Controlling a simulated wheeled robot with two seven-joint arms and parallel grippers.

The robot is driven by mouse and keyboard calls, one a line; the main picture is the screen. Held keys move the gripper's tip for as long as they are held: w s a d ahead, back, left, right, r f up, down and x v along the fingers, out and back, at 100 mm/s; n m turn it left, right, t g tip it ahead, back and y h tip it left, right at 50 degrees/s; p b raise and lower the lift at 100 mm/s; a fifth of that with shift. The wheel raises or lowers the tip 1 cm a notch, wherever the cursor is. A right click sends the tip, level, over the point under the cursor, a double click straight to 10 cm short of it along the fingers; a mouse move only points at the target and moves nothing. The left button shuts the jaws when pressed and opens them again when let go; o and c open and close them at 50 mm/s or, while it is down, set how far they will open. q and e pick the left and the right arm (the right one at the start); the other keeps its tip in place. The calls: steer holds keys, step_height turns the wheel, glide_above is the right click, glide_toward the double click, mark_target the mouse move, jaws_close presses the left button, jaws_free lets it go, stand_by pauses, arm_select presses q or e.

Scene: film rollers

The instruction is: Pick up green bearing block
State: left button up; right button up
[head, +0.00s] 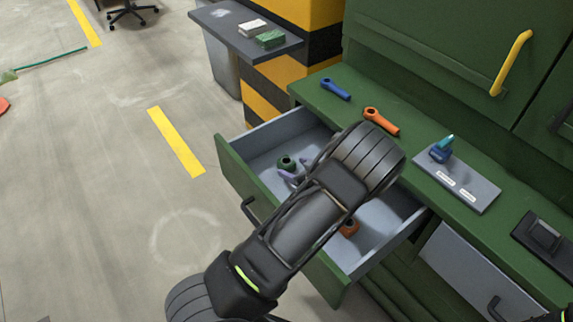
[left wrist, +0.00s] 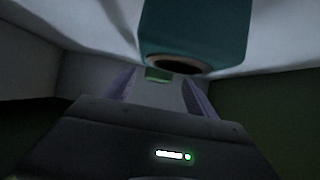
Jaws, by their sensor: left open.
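The green bearing block (head: 287,162) lies in the open drawer, near its back left part, with a dark round hole showing. My left gripper (head: 290,176) reaches down into the drawer, its pale purple fingers close beside the block. In the left wrist view the left gripper (left wrist: 158,92) has its two fingers spread apart. A small green patch (left wrist: 157,75) shows between and beyond the fingertips; it is probably the green block. I cannot tell whether the fingers touch it. My left forearm and wrist hide the middle of the drawer.
An orange block (head: 350,229) lies in the drawer right of my arm. A large teal part (left wrist: 195,35) with a round opening is close to the wrist camera. The drawer's front wall (head: 235,178) is near my gripper. Blue (head: 335,89) and orange (head: 381,121) parts lie on the counter.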

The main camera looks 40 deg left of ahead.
mark_target(291, 166)
arm_select(q)
steer(key=x, duration=0.4)
steer(key=shift+w+r, duration=0.1)
steer(key=shift+d, duration=0.1)
steer(key=shift+c, duration=0.3)
jaws_close()
stand_by(0.5)
steer(key=shift+r, duration=0.1)
